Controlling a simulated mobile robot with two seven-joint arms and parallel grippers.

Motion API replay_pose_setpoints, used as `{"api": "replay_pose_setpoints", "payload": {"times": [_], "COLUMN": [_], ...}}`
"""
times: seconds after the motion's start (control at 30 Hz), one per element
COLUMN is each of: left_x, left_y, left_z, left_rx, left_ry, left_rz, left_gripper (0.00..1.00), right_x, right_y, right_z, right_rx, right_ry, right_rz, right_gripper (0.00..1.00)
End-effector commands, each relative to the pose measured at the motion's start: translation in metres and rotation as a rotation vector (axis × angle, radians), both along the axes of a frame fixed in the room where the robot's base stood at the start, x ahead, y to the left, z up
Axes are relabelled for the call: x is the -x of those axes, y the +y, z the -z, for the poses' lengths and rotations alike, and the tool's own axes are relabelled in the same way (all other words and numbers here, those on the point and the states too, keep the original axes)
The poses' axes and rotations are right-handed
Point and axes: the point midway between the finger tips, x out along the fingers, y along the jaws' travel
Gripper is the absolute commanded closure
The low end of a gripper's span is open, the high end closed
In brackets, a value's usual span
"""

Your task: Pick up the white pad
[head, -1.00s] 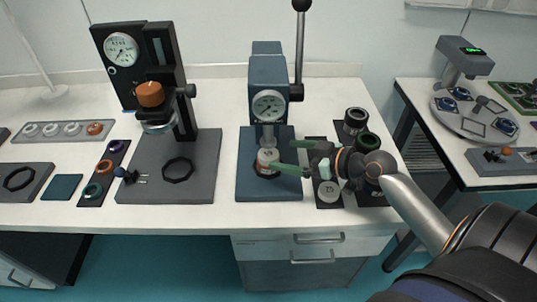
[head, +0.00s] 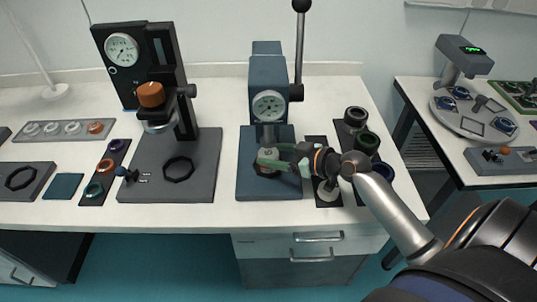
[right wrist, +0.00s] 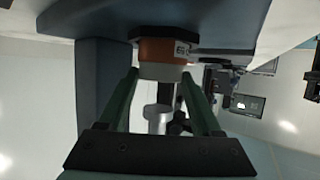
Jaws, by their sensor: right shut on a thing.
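The white pad (right wrist: 161,72) sits on an orange labelled piece (right wrist: 165,50) in a black ring, under the ram of the blue press (head: 268,75). In the head view the white pad (head: 266,153) shows just beyond the fingertips. My right gripper (head: 270,160) reaches in from the right and is shut on the white pad. The right wrist view, upside down, shows its two green fingers on either side of the pad. The pad appears to be still resting on the orange piece. My left gripper is out of view.
The press ram (right wrist: 158,118) is close above the pad, and a lever (head: 299,45) rises at its right. A dark tray (head: 316,143) with a pale disc (head: 327,194) lies under my right wrist. Dark rings (head: 355,117) stand right. A gauge stand (head: 140,75) is left.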

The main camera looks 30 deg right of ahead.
Motion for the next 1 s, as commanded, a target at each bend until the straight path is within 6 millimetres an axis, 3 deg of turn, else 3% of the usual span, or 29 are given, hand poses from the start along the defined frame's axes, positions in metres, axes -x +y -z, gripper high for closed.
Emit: {"api": "replay_pose_setpoints", "payload": {"times": [0.07,0.5,0.77,1.0], "left_x": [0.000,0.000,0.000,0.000], "left_y": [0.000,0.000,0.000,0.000], "left_z": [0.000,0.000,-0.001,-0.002], "left_rx": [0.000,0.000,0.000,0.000], "left_ry": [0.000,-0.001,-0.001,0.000], "left_rz": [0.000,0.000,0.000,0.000], "left_gripper": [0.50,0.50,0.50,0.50], "right_x": [0.000,0.000,0.000,0.000], "right_y": [0.000,0.000,0.000,0.000], "right_z": [0.000,0.000,-0.004,-0.031], "right_rx": [0.000,0.000,0.001,0.004], "right_ry": [0.000,0.000,-0.002,-0.005], "right_rz": [0.000,0.000,-0.001,-0.001], "right_gripper": [0.48,0.98,0.98,0.98]}}
